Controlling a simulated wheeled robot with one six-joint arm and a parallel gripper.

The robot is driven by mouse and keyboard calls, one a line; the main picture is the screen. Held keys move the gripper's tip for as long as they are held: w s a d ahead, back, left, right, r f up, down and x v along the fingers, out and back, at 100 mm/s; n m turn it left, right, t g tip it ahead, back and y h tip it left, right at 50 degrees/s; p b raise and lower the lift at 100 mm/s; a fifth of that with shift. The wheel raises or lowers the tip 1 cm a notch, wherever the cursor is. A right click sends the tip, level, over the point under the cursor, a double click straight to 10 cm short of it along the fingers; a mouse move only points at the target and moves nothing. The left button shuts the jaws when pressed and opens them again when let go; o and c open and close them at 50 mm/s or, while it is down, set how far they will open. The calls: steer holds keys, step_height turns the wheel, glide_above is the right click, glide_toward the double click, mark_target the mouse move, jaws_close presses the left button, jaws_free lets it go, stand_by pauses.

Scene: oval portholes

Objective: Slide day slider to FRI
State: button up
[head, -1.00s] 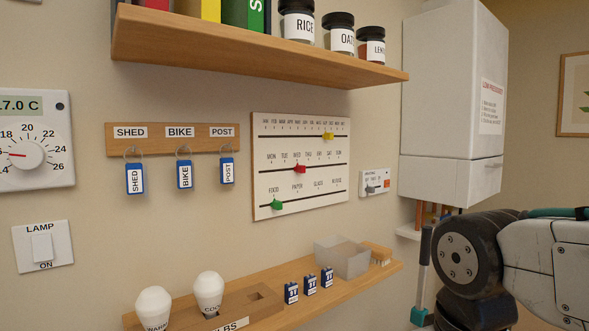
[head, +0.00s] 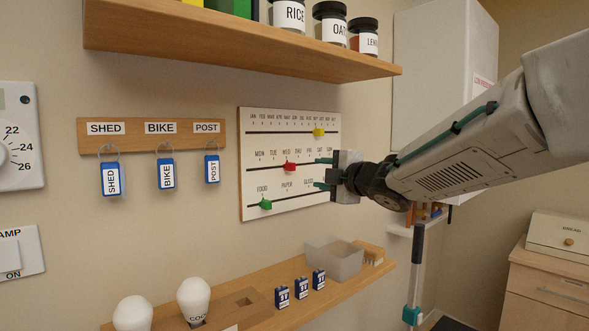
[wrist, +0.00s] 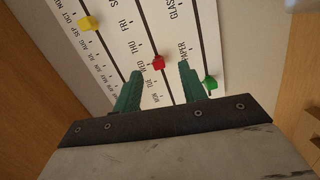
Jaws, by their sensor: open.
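The white slider board (head: 248,190) hangs on the wall with three slots. The red day slider (head: 289,167) sits on the middle slot at about WED; it also shows in the wrist view (wrist: 158,62). The yellow slider (head: 318,132) is on the month slot above and the green slider (head: 265,204) is at FOOD on the slot below. My gripper (head: 322,173) is open and empty at the board's right side, right of the red slider. In the wrist view its teal fingers (wrist: 160,82) stand on either side of the middle slot, with the red slider ahead between them, apart from both.
A wooden shelf (head: 240,55) with jars juts out above the board. A lower shelf (head: 258,306) holds bulbs, small batteries and a clear bin (head: 335,259). Key tags (head: 165,174) hang at left. The wall right below the board is free.

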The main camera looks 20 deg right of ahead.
mark_target(294, 167)
steer(key=w+a+n, duration=0.1)
steer(key=w, duration=0.1)
steer(key=w+a+n+y, duration=0.1)
steer(key=w+a, duration=0.1)
steer(key=w, duration=0.1)
steer(key=w+a+y, duration=0.1)
steer(key=w, duration=0.2)
steer(key=shift+a+r+n, duration=0.25)
steer(key=shift+r+n, duration=0.05)
steer(key=shift+n, duration=0.1)
